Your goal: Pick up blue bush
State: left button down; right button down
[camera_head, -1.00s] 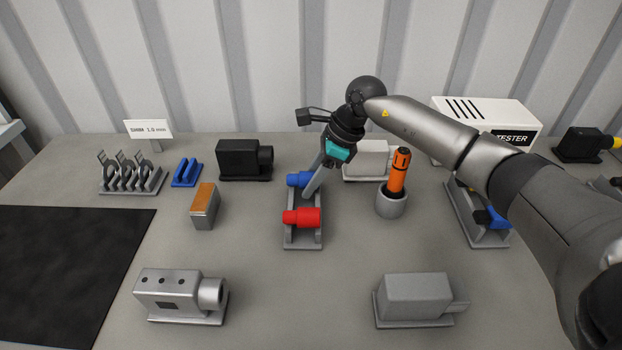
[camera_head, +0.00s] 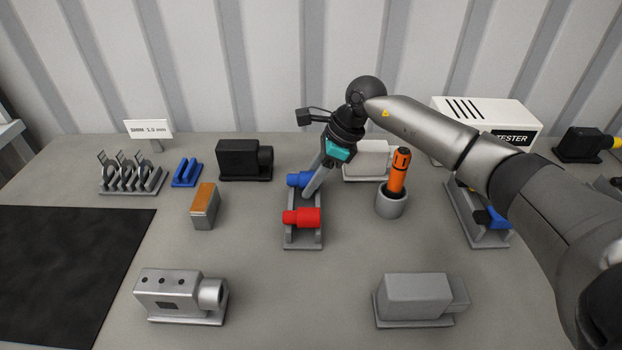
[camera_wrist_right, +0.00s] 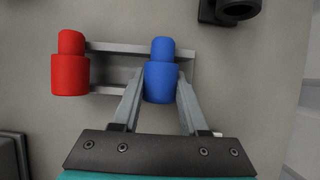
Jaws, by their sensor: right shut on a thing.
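The blue bush (camera_head: 297,180) lies in the far part of a grey two-rail rack (camera_head: 303,242), partly hidden by my gripper. It also shows in the right wrist view (camera_wrist_right: 161,82) as a stepped blue cylinder. My right gripper (camera_head: 309,190) reaches down at the rack. In the right wrist view its two fingers (camera_wrist_right: 160,88) stand on either side of the wide part of the bush, and it is shut on it. The bush still appears to lie in the rack. A red bush (camera_head: 301,217) lies at the rack's near end. My left gripper is not in view.
An orange-handled tool (camera_head: 399,170) stands in a grey cup (camera_head: 391,203) right of the rack. An orange-topped block (camera_head: 203,206) is to the left. Grey housings (camera_head: 182,295) (camera_head: 415,298) stand in front, a black one (camera_head: 240,160) behind. Bare table lies between them.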

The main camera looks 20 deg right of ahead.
aim_at(311, 174)
jog(key=shift+r+p, duration=2.55)
jog(key=shift+r, duration=1.05)
jog(key=shift+f, duration=0.1)
